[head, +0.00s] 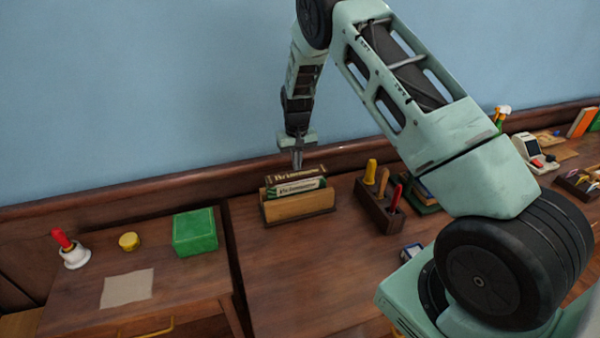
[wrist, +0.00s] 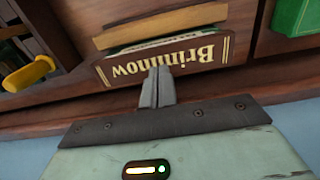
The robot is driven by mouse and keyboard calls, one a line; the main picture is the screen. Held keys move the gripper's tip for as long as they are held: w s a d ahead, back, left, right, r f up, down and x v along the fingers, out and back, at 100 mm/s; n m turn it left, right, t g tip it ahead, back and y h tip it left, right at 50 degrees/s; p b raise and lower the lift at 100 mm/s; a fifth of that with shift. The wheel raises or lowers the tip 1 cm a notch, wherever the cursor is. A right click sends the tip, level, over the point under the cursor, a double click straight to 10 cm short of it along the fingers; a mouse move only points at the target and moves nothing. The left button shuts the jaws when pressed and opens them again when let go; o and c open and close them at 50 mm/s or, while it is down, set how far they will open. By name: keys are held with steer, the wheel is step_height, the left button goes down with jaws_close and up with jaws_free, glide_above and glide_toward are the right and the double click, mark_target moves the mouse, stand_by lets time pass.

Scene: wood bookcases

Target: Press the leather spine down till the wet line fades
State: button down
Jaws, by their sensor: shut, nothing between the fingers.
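A brown leather spine (wrist: 203,49) with gold lettering faces up in the wrist view, in a wooden holder. In the head view the brown spine (head: 290,174) is at the back of the holder (head: 300,207), behind a green-and-white spine (head: 297,188). My gripper (head: 298,162) points down at the back of the holder. Its fingers (wrist: 158,74) are together and empty, with the tips over the near edge of the brown spine in the wrist view. I cannot tell whether they touch it. No wet line can be made out.
A wooden block with coloured handles (head: 380,205) stands right of the holder. A green box (head: 195,232), a yellow tin (head: 129,241), a red-handled brush in a white pot (head: 74,254) and a cloth (head: 127,289) lie left. The desk in front of the holder is clear.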

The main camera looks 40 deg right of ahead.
mark_target(297, 173)
steer(key=shift+r+p, duration=1.25)
steer(key=shift+r, duration=1.35)
steer(key=s+a+r+n+y+b, duration=0.1)
steer(key=s+a+r+n+b, duration=0.15)
steer(key=s+a, duration=0.4)
steer(key=s+a+r+n+b, duration=0.1)
steer(key=s+a+r, duration=0.25)
steer(key=a, duration=0.65)
steer(key=s+a+r+n+y+b, duration=0.1)
steer(key=s+a+r+n+b, duration=0.1)
steer(key=s+a, duration=0.5)
steer(key=s+a+n+b, duration=0.2)
steer(key=s, duration=0.9)
steer(key=s+a+n+h+b, duration=0.1)
steer(key=s+a+n+b, duration=0.1)
steer(key=s, duration=0.9)
steer(key=shift+s+a+r+n, duration=0.15)
steer(key=shift+s+a+n, duration=0.05)
steer(key=shift+a+n, duration=0.5)
